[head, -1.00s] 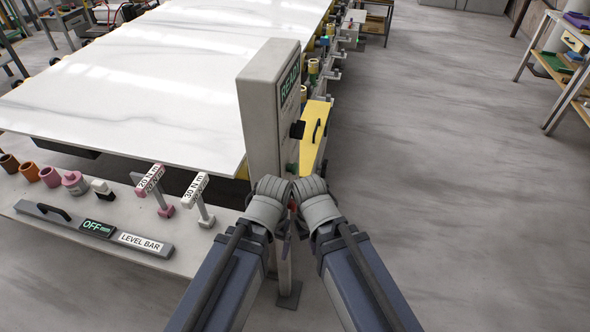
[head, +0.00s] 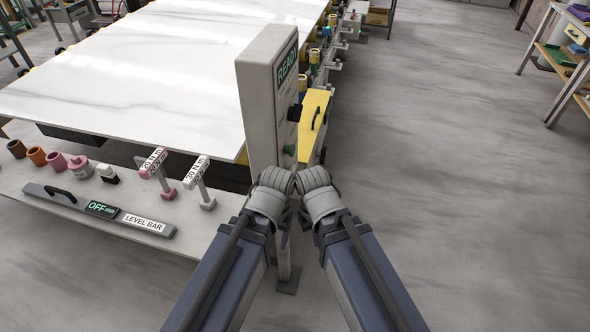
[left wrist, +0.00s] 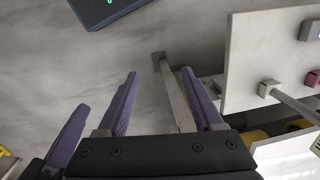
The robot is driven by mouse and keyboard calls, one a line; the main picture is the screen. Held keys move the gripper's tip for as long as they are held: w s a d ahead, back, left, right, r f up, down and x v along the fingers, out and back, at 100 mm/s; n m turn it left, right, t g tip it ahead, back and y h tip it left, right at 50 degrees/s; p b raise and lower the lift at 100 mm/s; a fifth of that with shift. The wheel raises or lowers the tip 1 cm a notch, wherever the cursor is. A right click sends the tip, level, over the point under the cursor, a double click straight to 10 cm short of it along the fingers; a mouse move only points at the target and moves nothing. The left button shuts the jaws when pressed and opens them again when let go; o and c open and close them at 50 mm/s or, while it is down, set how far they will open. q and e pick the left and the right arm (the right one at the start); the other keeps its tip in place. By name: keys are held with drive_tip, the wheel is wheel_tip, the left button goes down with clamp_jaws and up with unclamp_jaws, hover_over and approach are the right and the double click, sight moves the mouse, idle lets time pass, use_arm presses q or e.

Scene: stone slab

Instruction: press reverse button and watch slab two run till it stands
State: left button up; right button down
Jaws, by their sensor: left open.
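A grey control box (head: 259,105) stands on a post in front of my arms. Its right-hand face has a READY display (head: 287,64), a dark knob (head: 294,112) and a green button (head: 290,150). No reverse label is readable. A large white veined slab (head: 150,80) lies flat behind the box. My left gripper (head: 286,212) is just below the box, its fingers mostly hidden by the wrist. In the left wrist view its purple-padded fingers (left wrist: 160,105) are apart, with the post (left wrist: 176,95) showing between them. My right gripper (head: 307,215) is close beside it, fingers largely hidden.
A bench at front left carries a level bar (head: 100,209) reading OFF, two torque wrenches (head: 154,166) and several small cups (head: 37,156). A yellow housing (head: 314,122) sits behind the box. The floor (head: 450,180) to the right is clear up to a shelf.

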use_arm(q)
clamp_jaws()
idle(0.3)
idle(1.0)
